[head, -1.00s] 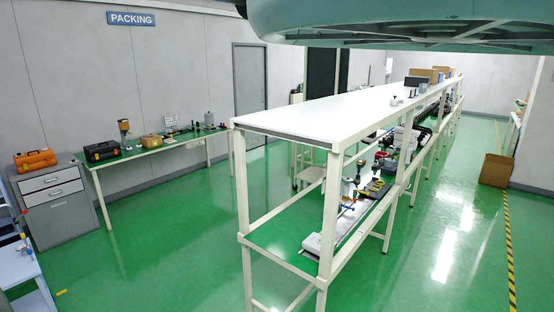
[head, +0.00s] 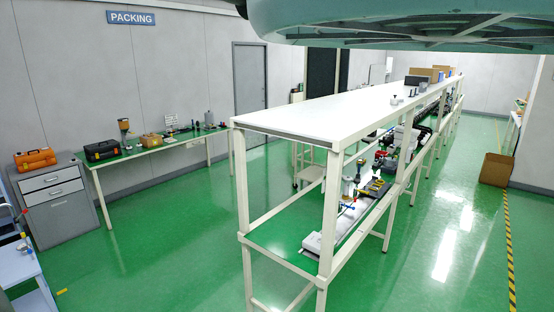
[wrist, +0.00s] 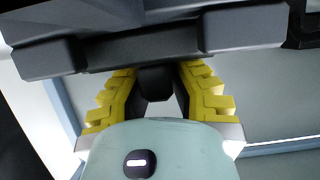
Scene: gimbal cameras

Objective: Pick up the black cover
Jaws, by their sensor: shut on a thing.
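The black cover (wrist: 145,42) fills the top of the wrist view as a broad, dark, blocky piece, slightly tilted. My gripper (wrist: 156,82) has yellow stepped fingers shut on a narrow dark part at the cover's lower middle. The cover spans well beyond both fingers and runs out of the top of the picture. Neither the cover in the grip nor my gripper shows in the head view.
A long white bench (head: 330,105) with a stocked lower shelf stands in the middle. A green-topped table (head: 160,148), a grey drawer cabinet (head: 62,215) and a cardboard box (head: 497,170) stand around it. Green floor is clear between bench and table.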

